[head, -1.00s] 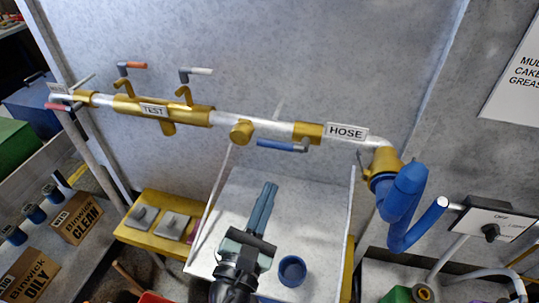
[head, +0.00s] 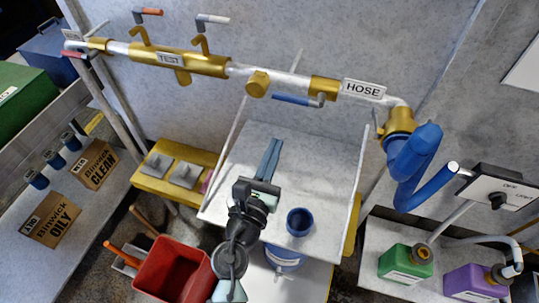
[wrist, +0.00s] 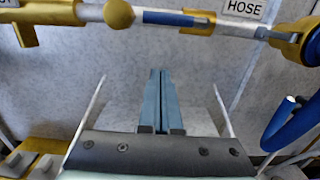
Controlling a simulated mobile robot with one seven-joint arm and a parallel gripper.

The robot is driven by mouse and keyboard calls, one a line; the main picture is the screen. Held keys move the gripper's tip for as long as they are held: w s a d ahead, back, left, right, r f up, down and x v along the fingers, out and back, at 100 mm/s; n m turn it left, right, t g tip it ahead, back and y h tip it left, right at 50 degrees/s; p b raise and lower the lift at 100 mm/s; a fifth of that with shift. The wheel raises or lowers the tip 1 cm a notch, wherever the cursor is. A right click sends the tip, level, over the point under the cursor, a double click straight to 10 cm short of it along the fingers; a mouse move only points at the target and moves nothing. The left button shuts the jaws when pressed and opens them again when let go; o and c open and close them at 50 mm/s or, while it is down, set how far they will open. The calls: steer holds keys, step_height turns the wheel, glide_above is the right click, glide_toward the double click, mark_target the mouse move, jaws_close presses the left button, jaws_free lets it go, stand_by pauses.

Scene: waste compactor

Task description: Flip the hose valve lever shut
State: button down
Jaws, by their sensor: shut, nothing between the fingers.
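The hose valve lever is a blue handle (head: 292,99) lying along the silver and gold pipe, just left of the HOSE label (head: 363,90). In the wrist view the blue lever (wrist: 168,18) runs along the pipe near the top edge. My gripper (head: 268,150) is shut and empty, its long blue-grey fingers together, over the white table below the pipe. In the wrist view the fingertips (wrist: 160,72) point up toward the pipe, below the lever and apart from it.
A blue cup (head: 300,222) stands on the white table right of my arm. A blue hose (head: 415,170) hangs from the pipe's right end. A yellow shelf (head: 176,187) and red bin (head: 172,268) are at left.

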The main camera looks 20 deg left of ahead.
steer(key=w+r+p, duration=0.3)
steer(key=w+r, duration=0.1)
steer(key=w, duration=0.2)
steer(key=shift+r+p, duration=0.15)
steer(key=shift+p, duration=0.15)
